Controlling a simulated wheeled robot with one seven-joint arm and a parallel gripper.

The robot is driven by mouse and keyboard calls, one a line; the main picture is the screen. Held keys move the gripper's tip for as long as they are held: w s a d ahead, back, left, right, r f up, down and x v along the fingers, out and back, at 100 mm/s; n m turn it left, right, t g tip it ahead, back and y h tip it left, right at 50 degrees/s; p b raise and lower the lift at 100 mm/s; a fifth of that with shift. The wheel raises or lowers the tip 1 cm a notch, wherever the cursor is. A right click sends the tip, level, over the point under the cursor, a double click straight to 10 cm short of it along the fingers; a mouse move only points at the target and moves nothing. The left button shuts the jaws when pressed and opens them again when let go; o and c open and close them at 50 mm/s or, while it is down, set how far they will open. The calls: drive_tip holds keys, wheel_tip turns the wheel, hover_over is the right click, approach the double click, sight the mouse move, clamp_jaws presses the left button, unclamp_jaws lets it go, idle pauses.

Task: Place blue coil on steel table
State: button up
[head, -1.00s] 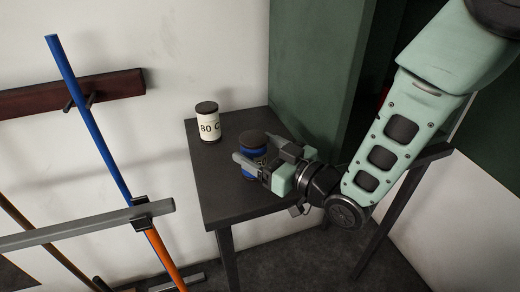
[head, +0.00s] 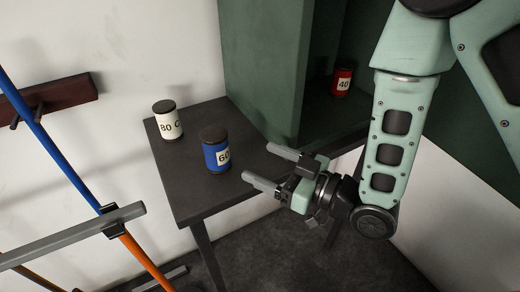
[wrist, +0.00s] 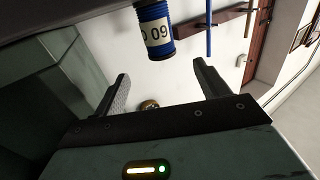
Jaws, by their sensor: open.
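The blue coil (head: 215,151), with dark ends and a white label reading 60, stands upright on the dark steel table (head: 190,193). My gripper (head: 257,166) is open and empty to the right of the coil, with a gap between its fingers and the coil. In the wrist view the coil (wrist: 154,32) appears upside down near the top, beyond the two spread fingers (wrist: 162,85).
A white coil (head: 167,121) labelled 80 stands on the table, behind and left of the blue one. A red coil (head: 342,80) labelled 40 sits inside the green cabinet (head: 265,65) behind. A rack with blue-orange bars (head: 75,170) stands at left.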

drive_tip(key=shift+s+d, duration=0.1)
drive_tip(key=shift+d, duration=0.05)
drive_tip(key=s+d+r+m+g+h, duration=0.2)
drive_tip(key=s+d+g+h, duration=0.2)
drive_tip(key=s+d+h, duration=0.2)
drive_tip(key=s+d+r+m+g+h, duration=0.2)
drive_tip(key=s+d+r+g+h, duration=0.1)
drive_tip(key=s+d+h, duration=0.4)
drive_tip(key=shift+s+d+r+m+g+h, duration=0.3)
drive_tip(key=shift+s+g+h, duration=0.6)
drive_tip(key=shift+s+h, duration=0.25)
idle(0.4)
